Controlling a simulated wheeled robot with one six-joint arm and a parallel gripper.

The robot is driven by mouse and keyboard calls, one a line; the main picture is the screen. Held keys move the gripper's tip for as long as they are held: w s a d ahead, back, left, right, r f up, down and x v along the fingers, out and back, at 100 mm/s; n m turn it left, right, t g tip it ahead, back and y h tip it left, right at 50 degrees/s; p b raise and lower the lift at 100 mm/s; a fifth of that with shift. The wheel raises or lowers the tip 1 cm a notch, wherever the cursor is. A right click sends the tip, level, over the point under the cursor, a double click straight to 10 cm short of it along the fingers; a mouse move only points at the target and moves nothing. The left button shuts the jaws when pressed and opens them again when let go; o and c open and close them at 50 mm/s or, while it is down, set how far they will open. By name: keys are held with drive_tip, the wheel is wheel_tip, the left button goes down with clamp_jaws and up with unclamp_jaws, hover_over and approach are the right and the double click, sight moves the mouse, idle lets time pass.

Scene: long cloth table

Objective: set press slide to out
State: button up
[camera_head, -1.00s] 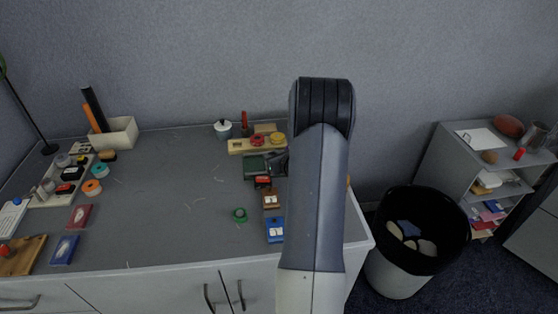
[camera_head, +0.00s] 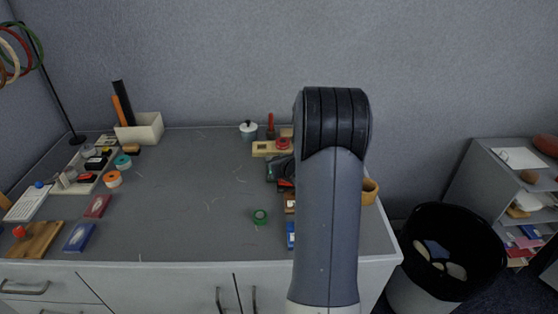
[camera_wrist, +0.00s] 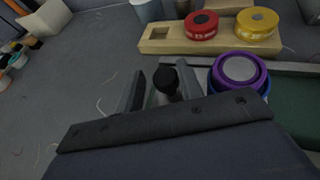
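The wrist view shows a green-topped, grey-rimmed device (camera_wrist: 298,102) at the right, which looks like the press. In the head view a dark part of it (camera_head: 272,171) shows left of my arm; the arm hides the rest. A black round knob (camera_wrist: 165,78) on a short grey post stands between the two dark fingers of my gripper (camera_wrist: 161,92). The fingers are apart, with a gap visible on the knob's left side. I cannot tell whether the right finger touches it.
A purple ring (camera_wrist: 239,70) sits on the device beside the right finger. A wooden block with red and yellow rolls (camera_wrist: 205,38) lies just beyond. The table's middle (camera_head: 190,195) is mostly clear.

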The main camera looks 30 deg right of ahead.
idle(0.3)
drive_tip(key=v, duration=1.1)
drive_tip(key=shift+w+d, duration=0.1)
drive_tip(key=shift+w, duration=0.05)
drive_tip(key=x, duration=1)
drive_tip(key=shift+w+f, duration=0.25)
drive_tip(key=shift+s+d, duration=0.1)
drive_tip(key=shift+d, duration=0.2)
drive_tip(key=shift+r, duration=0.1)
